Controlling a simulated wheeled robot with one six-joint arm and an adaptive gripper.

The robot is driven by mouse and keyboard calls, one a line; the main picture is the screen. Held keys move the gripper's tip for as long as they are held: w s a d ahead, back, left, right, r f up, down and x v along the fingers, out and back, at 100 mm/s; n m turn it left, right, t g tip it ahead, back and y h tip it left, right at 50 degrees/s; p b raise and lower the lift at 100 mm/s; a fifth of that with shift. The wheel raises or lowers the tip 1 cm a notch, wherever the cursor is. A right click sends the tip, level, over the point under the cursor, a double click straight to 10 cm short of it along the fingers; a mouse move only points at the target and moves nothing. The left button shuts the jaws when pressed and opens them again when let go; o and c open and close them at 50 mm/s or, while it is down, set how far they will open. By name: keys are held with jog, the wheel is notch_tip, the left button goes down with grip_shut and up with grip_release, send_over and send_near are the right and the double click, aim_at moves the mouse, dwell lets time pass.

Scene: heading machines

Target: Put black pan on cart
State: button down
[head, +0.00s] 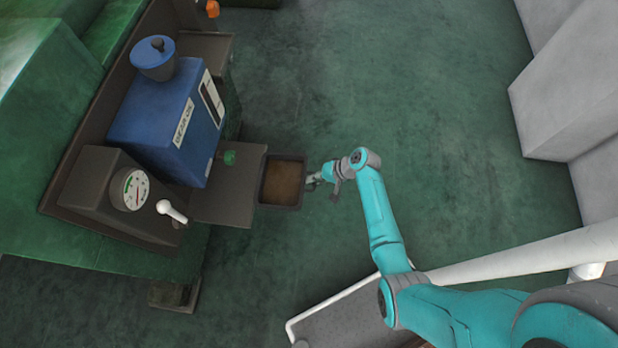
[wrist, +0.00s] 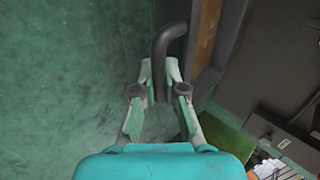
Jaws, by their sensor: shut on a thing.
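The black pan (head: 283,181) is a dark square pan with a brownish inside, at the edge of the machine's shelf in the head view. In the wrist view its dark wall (wrist: 208,70) shows at the upper right, with a black curved handle (wrist: 165,45) reaching toward me. My gripper (head: 314,180) is at the pan's right side. In the wrist view my gripper (wrist: 160,88) has its fingers on both sides of the handle and is shut on it. The cart (head: 350,318) is partly visible at the bottom, a grey deck with a white rail, partly covered by my arm.
A green machine (head: 50,130) fills the left, with a blue box (head: 170,120), a dial (head: 136,188) and a white-knobbed lever (head: 170,210). Its dark shelf (head: 228,198) is next to the pan. Grey blocks (head: 565,100) stand at the right. Green floor between is clear.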

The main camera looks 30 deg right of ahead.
jog(key=s+d+r, duration=0.2)
jog(key=s+d, duration=0.5)
jog(key=d, duration=0.4)
jog(key=s+d+r, duration=0.3)
jog(key=s+d, duration=0.5)
jog(key=d, duration=0.3)
jog(key=shift+d, duration=0.3)
dwell(1.1)
jog(key=shift+s, duration=0.1)
dwell(0.5)
jog(key=w+a+m+t+h, duration=0.35)
jog(key=w+a+m, duration=0.35)
jog(key=w+a, duration=0.45)
jog(key=w+a+r+m+h, duration=0.1)
jog(key=w+a+r+m, duration=0.1)
jog(key=a, duration=0.5)
jog(key=w+a+r+m+h, duration=0.2)
jog(key=w+a+r, duration=0.1)
jog(key=a, duration=0.4)
jog(key=shift+w+a+r, duration=0.2)
jog(key=shift+w+r, duration=0.05)
jog(key=shift+r, duration=0.4)
jog(key=shift+h, duration=0.25)
